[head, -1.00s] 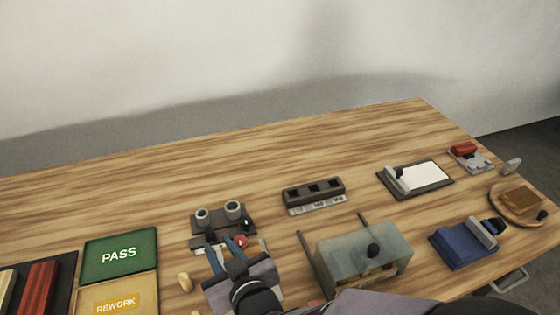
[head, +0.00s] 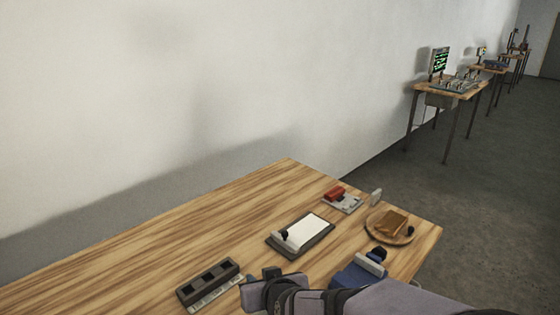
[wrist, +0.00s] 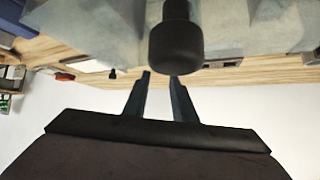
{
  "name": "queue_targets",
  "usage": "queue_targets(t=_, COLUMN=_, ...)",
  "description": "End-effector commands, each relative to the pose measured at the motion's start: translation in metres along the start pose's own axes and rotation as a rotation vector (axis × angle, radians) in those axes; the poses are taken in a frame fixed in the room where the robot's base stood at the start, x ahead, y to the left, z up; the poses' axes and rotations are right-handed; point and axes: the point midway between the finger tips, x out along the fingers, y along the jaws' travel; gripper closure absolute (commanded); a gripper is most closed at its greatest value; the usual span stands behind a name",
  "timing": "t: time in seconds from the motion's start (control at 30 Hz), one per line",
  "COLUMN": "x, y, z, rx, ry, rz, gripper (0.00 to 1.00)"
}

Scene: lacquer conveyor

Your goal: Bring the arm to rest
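My gripper shows in the wrist view (wrist: 159,76) with its two dark fingers apart and no object visible between them. A black round knob (wrist: 176,42) on a pale grey-green block (wrist: 105,22) is close to the fingers in that view; I cannot tell if they touch. In the head view my arm reaches in from the lower right, with its dark end low over the front of the wooden table (head: 150,245). The fingertips are not clear there.
The table's back left is clear. Other benches (head: 455,90) stand beyond.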

Motion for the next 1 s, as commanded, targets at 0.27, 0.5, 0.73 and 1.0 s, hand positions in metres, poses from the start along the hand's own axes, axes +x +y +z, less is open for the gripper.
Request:
queue_targets(t=0.27, x=-0.013, y=0.117, z=0.008, rx=0.196, ry=-0.076, rz=0.165, gripper=0.75)
queue_targets(t=0.5, x=-0.048, y=0.174, z=0.034, rx=0.322, ry=-0.198, rz=0.239, gripper=0.75)
queue_targets(t=0.73, x=-0.103, y=0.15, z=0.093, rx=0.319, ry=-0.506, rz=0.206, gripper=0.75)
queue_targets(t=1.0, x=-0.174, y=0.128, z=0.151, rx=0.278, ry=-0.821, rz=0.208, gripper=0.75)
